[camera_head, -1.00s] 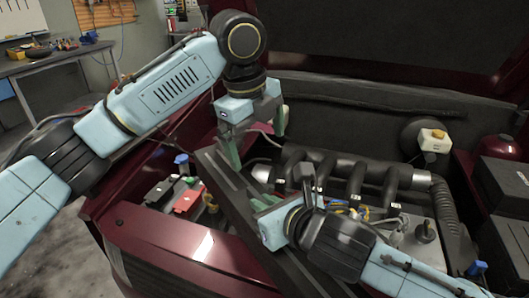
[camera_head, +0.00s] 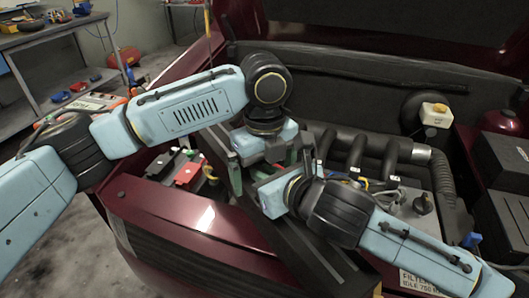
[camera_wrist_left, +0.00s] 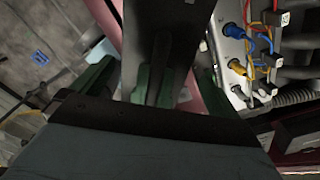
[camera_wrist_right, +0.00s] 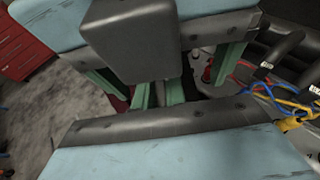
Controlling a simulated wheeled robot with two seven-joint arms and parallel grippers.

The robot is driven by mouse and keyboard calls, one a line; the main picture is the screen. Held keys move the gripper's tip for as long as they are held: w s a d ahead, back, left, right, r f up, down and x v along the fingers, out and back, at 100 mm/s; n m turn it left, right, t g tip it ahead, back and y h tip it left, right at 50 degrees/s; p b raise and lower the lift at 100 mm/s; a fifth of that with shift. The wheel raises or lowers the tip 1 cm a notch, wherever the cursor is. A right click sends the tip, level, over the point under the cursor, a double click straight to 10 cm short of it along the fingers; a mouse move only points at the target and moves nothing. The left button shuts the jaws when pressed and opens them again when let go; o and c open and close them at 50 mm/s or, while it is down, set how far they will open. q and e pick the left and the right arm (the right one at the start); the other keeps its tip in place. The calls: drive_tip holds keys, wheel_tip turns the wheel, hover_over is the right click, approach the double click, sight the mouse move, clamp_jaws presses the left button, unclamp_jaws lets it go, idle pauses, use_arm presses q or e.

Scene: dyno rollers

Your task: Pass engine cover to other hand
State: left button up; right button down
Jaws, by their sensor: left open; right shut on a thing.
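The engine cover (camera_head: 288,243) is a long dark panel, tilted over the front of the engine bay in the head view. My right gripper (camera_head: 258,174) is shut on it near its upper part. My left gripper (camera_head: 270,162) is open just above and behind the right one, with its fingers pointing down. In the left wrist view the cover (camera_wrist_left: 157,25) reaches between the spread green fingers, with the right gripper's fingers between them.
The open red car's engine bay surrounds the grippers, with dark intake pipes (camera_head: 380,155) at right and a red-capped battery (camera_head: 187,172) at left. Coloured wires (camera_wrist_left: 255,45) are close by. A white reservoir (camera_head: 436,114) stands at the far right. A workbench (camera_head: 50,35) is at the far left.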

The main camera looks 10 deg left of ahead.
use_arm(q)
drive_tip(key=shift+f, duration=0.5)
use_arm(e)
drive_tip(key=shift+r, duration=0.1)
use_arm(q)
drive_tip(key=c, duration=1.2)
use_arm(e)
drive_tip(key=shift+s+a, duration=0.1)
use_arm(q)
drive_tip(key=shift+d, duration=0.1)
drive_tip(key=shift+c, duration=0.3)
use_arm(e)
drive_tip(key=c, duration=1.4)
unclamp_jaws()
drive_tip(key=shift+o, duration=0.2)
